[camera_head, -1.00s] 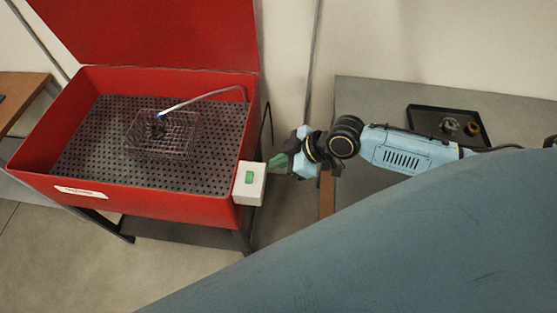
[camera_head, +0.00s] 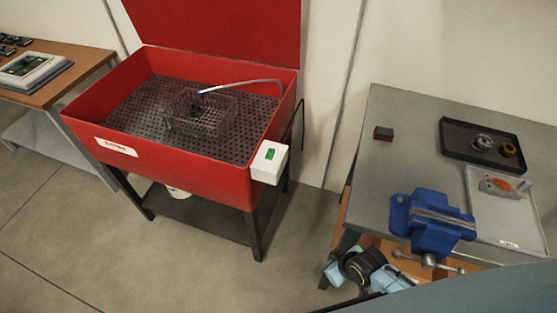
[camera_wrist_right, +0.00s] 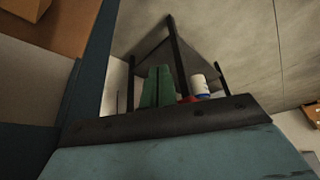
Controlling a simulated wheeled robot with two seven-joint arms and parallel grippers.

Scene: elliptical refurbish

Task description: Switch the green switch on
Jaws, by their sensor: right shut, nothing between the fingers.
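The green switch (camera_head: 270,154) is on a white box (camera_head: 266,169) at the front right corner of the red washing basin (camera_head: 180,160) in the head view. It looks bright green. My right gripper's green fingers (camera_wrist_right: 158,72) show in the right wrist view, closed together with nothing between them. In the head view, part of my right arm shows low beside the grey table, well below and right of the switch; its fingers cannot be made out there. My left gripper is in neither view.
A wire basket (camera_head: 200,118) and a hose (camera_head: 245,84) are in the basin. The grey table (camera_head: 385,165) at right bears a blue vise (camera_head: 430,225), a black tray (camera_head: 460,152) and a light tray (camera_head: 510,228). Floor is clear left of the table.

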